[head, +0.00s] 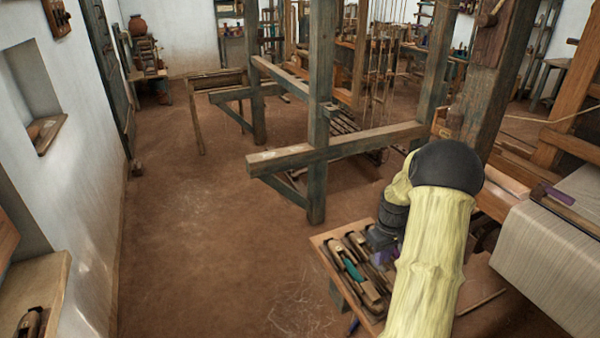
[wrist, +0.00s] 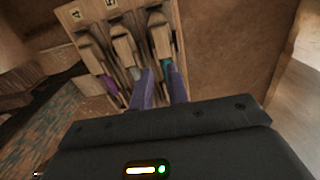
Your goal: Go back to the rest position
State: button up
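My gripper (wrist: 161,72) shows in the wrist view as two purple fingers with a gap between them. They point at a wooden tray (wrist: 72,14) of shuttles, and nothing is clearly held. Wooden shuttles lie side by side in the tray, one with purple yarn (wrist: 111,86), one with pale yarn (wrist: 135,73) and one with teal yarn (wrist: 167,70) partly behind the fingers. In the head view my gripper (head: 380,243) is low over the right side of the tray (head: 322,240), and my arm hides part of it. The fingertips are mostly hidden there.
A loom frame with a horizontal beam (head: 340,147) and upright post (head: 319,110) stands just beyond the tray. A cloth-covered roll (head: 550,255) is close on the right. The earth floor (head: 200,240) to the left is clear up to the white wall (head: 75,130).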

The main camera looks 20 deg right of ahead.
jog(key=shift+a, duration=0.1)
jog(key=a+r, duration=0.5)
jog(key=a, duration=0.5)
jog(key=s+a+r+t, duration=0.1)
jog(key=s+a+r, duration=0.2)
jog(key=s+a, duration=0.3)
jog(key=s+a+r+t, duration=0.1)
jog(key=s+a+r, duration=0.2)
jog(key=a, duration=1)
jog(key=s, duration=0.3)
jog(key=shift+s+m+t, duration=0.3)
jog(key=shift+s+m, duration=0.1)
